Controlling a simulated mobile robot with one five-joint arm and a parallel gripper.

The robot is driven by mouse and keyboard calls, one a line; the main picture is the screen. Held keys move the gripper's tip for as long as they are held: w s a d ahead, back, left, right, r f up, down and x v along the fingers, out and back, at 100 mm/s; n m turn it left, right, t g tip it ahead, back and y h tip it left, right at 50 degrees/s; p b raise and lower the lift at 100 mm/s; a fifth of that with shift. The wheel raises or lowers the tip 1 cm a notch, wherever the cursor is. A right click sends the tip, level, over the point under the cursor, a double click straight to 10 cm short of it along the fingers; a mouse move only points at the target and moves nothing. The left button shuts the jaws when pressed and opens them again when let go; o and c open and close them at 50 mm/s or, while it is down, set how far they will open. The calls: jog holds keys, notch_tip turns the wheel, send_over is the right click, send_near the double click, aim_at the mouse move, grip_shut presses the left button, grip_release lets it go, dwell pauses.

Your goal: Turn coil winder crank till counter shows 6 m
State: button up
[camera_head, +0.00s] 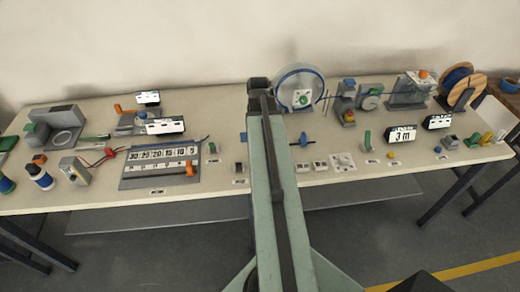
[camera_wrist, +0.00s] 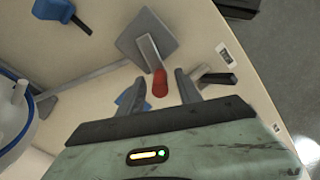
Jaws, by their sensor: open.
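The coil winder's large disc (camera_head: 302,90) with a blue rim stands at the back of the bench, just right of my arm. A white and blue round part (camera_wrist: 12,115) shows at the left edge of the wrist view. There, a pale crank arm (camera_wrist: 148,50) by a grey plate ends in a red knob (camera_wrist: 159,84). My gripper (camera_wrist: 161,84) is open, with the knob between its fingers in the picture; I cannot tell if they touch. The counter box (camera_head: 403,134) reads 3 m. My arm hides the crank in the head view.
A board with numbers (camera_head: 160,158) lies left of my arm. Several other display boxes and devices stand along the bench, with a wooden spool (camera_head: 467,88) at the right. A blue part (camera_wrist: 62,12) and a black handle (camera_wrist: 218,78) lie near my gripper.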

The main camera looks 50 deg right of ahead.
notch_tip(320, 180, down, 3)
jog(key=shift+r+b, duration=0.15)
jog(key=shift+b, duration=0.5)
jog(key=shift+r, duration=0.15)
